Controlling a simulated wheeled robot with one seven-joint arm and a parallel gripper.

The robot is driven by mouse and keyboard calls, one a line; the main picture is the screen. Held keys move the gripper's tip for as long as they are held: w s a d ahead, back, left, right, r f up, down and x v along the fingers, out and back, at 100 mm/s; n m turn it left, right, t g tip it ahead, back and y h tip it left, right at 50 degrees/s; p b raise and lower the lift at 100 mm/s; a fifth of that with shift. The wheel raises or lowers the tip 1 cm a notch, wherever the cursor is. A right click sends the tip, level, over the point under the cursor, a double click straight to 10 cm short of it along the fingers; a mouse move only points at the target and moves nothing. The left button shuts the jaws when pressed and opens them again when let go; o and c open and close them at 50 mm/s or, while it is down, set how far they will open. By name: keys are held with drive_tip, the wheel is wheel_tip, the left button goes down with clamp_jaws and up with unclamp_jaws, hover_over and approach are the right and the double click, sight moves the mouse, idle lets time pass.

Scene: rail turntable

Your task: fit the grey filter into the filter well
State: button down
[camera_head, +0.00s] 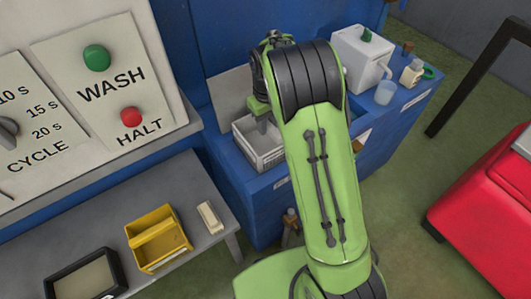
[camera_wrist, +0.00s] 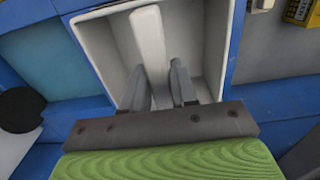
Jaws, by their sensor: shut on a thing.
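My gripper (camera_wrist: 158,80) is shut on a pale grey block, the filter (camera_wrist: 149,40), with one finger on each side. The filter well (camera_wrist: 198,40) is a white-walled square opening set in blue, and the filter and fingertips overlap its inside in the wrist view. I cannot tell how deep the filter sits or whether it touches the walls. In the head view the well (camera_head: 266,160) is a whitish box on the blue bench. My gripper (camera_head: 262,118) points down over it there, partly hidden by my arm, and the filter cannot be made out.
A white jug-like container (camera_head: 358,58), a clear cup (camera_head: 385,93) and a small bottle (camera_head: 411,73) stand on the blue bench (camera_head: 395,115). A yellow bin (camera_head: 172,262), a pale block (camera_head: 210,217) and a black-rimmed tray (camera_head: 52,288) are on the grey shelf. A red cabinet (camera_head: 475,215) stands right.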

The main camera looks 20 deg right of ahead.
sight(267, 145)
wheel_tip(267, 145, down, 7)
drive_tip(key=shift+w+f+b, duration=0.15)
drive_tip(key=shift+f+b, duration=0.05)
drive_tip(key=shift+b, duration=0.6)
wheel_tip(267, 145, down, 5)
drive_tip(key=shift+r+b, duration=0.1)
drive_tip(key=shift+b, duration=0.5)
drive_tip(key=shift+f, duration=0.2)
drive_tip(key=c, duration=0.9)
unclamp_jaws()
